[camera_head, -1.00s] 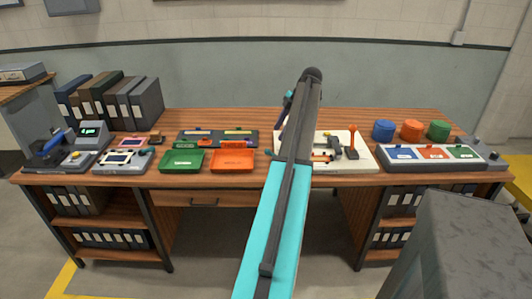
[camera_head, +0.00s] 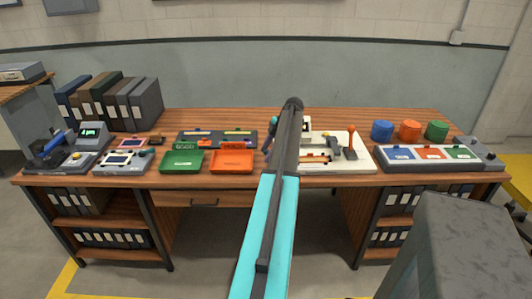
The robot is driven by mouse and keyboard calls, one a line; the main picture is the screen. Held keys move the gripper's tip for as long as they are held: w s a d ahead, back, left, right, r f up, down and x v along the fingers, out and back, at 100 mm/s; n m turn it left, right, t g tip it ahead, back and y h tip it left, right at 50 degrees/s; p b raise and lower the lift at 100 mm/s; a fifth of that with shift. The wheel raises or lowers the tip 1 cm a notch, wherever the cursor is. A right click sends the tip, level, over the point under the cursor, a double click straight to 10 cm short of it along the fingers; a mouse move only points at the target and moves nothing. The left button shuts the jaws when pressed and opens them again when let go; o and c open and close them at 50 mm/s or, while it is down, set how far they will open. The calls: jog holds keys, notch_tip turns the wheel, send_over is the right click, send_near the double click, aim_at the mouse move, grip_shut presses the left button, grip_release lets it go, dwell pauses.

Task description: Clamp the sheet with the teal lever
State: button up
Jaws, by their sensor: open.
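The white station board (camera_head: 362,163) lies on the bench right of centre, partly behind my arm. It carries an upright lever with an orange-red knob (camera_head: 351,131) and an orange-and-dark part lying near the arm. I cannot make out the teal lever or the sheet's edges; my arm covers the board's left part. My gripper (camera_head: 268,146) shows only as a small dark piece left of the arm, below a teal wrist part, over the board's left side. Its fingertips are too small to make out, and it seems to hold nothing.
Green (camera_head: 183,162) and orange (camera_head: 232,161) trays lie to the left, before a dark rack (camera_head: 205,138). Blue, orange and green cylinders (camera_head: 410,130) stand behind a panel with coloured pads (camera_head: 431,153) at right. Binders (camera_head: 146,102) stand at the back left.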

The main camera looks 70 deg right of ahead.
jog(key=shift+w+f, duration=0.25)
jog(key=shift+f, duration=0.2)
grip_shut()
